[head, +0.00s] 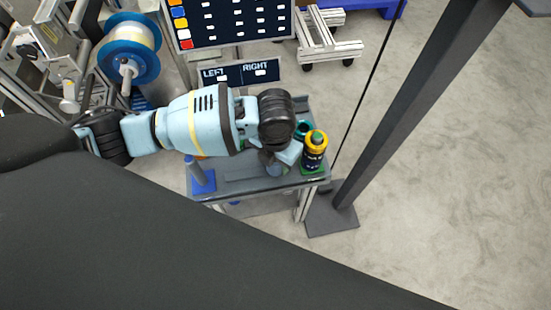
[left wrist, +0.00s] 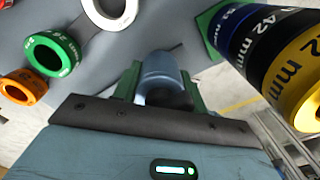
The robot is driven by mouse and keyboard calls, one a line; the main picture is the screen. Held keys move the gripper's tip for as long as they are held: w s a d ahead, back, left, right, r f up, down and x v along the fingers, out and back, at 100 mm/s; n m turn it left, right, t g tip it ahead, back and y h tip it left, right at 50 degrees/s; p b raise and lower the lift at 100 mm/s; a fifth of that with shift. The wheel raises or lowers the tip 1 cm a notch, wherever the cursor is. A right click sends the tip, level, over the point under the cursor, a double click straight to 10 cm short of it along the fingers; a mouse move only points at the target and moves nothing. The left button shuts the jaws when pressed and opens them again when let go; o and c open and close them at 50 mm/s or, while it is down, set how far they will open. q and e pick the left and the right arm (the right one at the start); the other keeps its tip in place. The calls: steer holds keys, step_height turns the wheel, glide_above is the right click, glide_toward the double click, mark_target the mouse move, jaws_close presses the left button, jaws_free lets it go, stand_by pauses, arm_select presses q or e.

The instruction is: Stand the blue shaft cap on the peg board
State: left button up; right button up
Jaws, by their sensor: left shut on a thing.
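My left gripper (left wrist: 158,82) has green fingers on either side of a blue-grey cylindrical cap (left wrist: 160,68) and is shut on it. In the head view my left gripper (head: 278,166) is over the small table, just left of a reel stack; its fingers and the cap are hard to make out there. The cap's lower end is hidden by the gripper in the left wrist view. I cannot tell which surface is the peg board, or whether the cap touches the grey surface behind it. My right gripper is not in view.
A stack of blue, black and yellow reels (left wrist: 270,50) stands close to the right of my gripper. White (left wrist: 128,14), green (left wrist: 74,50) and orange (left wrist: 40,86) rings lie to the left. A blue post on a blue base (head: 203,182) stands at the table's left (head: 232,188).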

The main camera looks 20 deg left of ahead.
arm_select(q)
steer(key=o, duration=1.1)
steer(key=shift+f, duration=0.1)
step_height(320, 180, up, 11)
steer(key=p, duration=0.2)
steer(key=shift+p, duration=0.3)
steer(key=shift+r, duration=0.65)
